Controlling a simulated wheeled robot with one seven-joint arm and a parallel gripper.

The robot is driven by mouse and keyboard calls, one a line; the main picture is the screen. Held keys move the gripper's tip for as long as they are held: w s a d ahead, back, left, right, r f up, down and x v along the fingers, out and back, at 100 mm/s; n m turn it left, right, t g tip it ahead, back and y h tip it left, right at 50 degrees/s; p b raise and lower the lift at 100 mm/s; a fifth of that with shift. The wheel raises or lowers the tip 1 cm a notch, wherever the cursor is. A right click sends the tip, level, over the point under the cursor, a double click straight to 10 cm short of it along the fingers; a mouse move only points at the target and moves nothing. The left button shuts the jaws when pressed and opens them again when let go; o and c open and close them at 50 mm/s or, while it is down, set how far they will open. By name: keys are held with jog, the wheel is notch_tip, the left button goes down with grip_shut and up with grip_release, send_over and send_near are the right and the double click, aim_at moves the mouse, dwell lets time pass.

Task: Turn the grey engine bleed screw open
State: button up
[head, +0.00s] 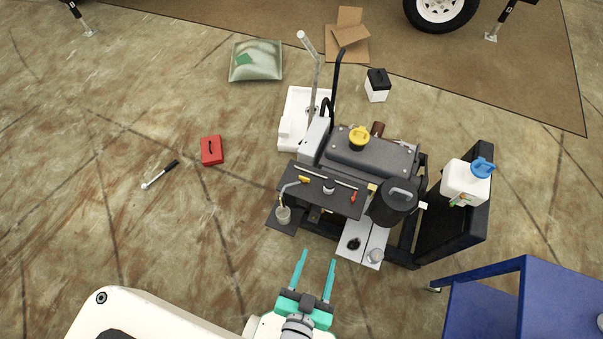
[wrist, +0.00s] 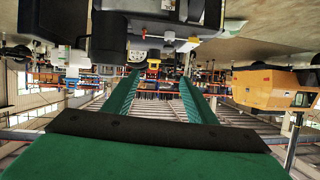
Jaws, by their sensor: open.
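The engine (head: 370,160) is a dark grey block with a yellow cap (head: 359,137) on top. A dark panel (head: 318,200) on its near side carries a small light-grey round part (head: 328,187), between a yellow piece and a red piece. It may be the bleed screw; it is too small to tell. My gripper (head: 317,262) is open and empty, its two teal fingers pointing toward the engine from the near side, apart from the panel. In the wrist view the green fingers (wrist: 160,90) are spread with nothing between them; I cannot make out the screw there.
A black canister (head: 395,204) stands at the panel's right. A clear cup (head: 283,214) is at its left end. A white plate (head: 363,246) lies in front. A white jug (head: 466,182) and a blue cart (head: 490,290) are at right.

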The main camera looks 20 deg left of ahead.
jog(key=w+a+f+g, duration=0.2)
jog(key=w+a+f, duration=0.2)
jog(key=w+f, duration=0.25)
jog(key=g, duration=0.7)
send_near(304, 178)
jog(key=shift+h, duration=0.5)
jog(key=x, duration=0.8)
jog(key=shift+w+a+f, duration=0.1)
jog(key=shift+a, duration=0.3)
jog(key=c, duration=1.1)
